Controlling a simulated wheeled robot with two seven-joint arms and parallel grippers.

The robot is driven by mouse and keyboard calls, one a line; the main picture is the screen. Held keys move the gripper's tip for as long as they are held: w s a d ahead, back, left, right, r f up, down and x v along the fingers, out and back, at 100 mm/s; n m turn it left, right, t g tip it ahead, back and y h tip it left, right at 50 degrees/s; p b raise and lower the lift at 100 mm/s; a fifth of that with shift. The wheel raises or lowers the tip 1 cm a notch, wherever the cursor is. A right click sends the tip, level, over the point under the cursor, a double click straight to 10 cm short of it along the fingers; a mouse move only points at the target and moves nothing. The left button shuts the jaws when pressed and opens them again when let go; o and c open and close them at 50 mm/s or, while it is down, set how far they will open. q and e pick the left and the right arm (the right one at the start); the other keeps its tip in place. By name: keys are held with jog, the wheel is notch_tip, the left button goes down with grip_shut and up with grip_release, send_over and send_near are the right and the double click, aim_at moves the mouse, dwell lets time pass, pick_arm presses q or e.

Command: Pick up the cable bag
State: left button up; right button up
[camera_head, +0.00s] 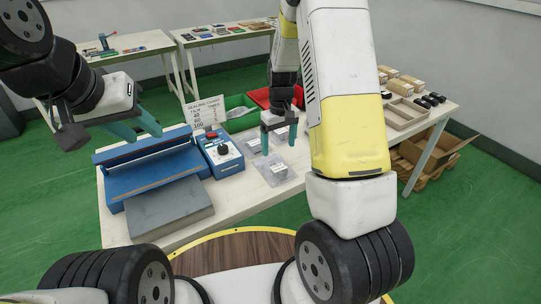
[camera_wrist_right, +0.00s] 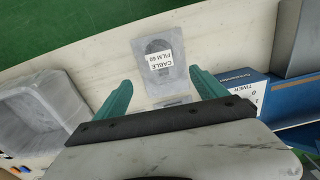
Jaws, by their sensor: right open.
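A clear flat cable bag (camera_head: 275,169) with dark contents and a white label lies on the table beside the blue timer box. In the right wrist view the cable bag (camera_wrist_right: 155,62) has a label reading "CABLE FILM 60", upside down. My right gripper (camera_head: 279,147) is open and empty above the table, its teal fingers pointing down near the bag. In the right wrist view the bag lies ahead, between the fingertips (camera_wrist_right: 165,80). Part of another labelled packet (camera_wrist_right: 172,101) shows behind the gripper's edge. My left gripper (camera_head: 135,126) is open and empty, raised at the left.
A blue sealing machine (camera_head: 150,160) with a grey plate (camera_head: 168,206) stands at the left. The blue timer box (camera_head: 220,153) and a chart sign (camera_head: 205,112) are beside it. Green (camera_head: 240,103) and red (camera_head: 262,97) bins stand behind; a wooden tray (camera_head: 406,113) is right.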

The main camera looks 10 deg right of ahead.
aim_at(277, 167)
notch_tip(277, 167, down, 2)
jog(key=shift+d, duration=0.1)
jog(key=f, duration=0.7)
jog(key=shift+a, duration=0.3)
jog(key=c, duration=1.5)
jog(key=shift+r, duration=0.1)
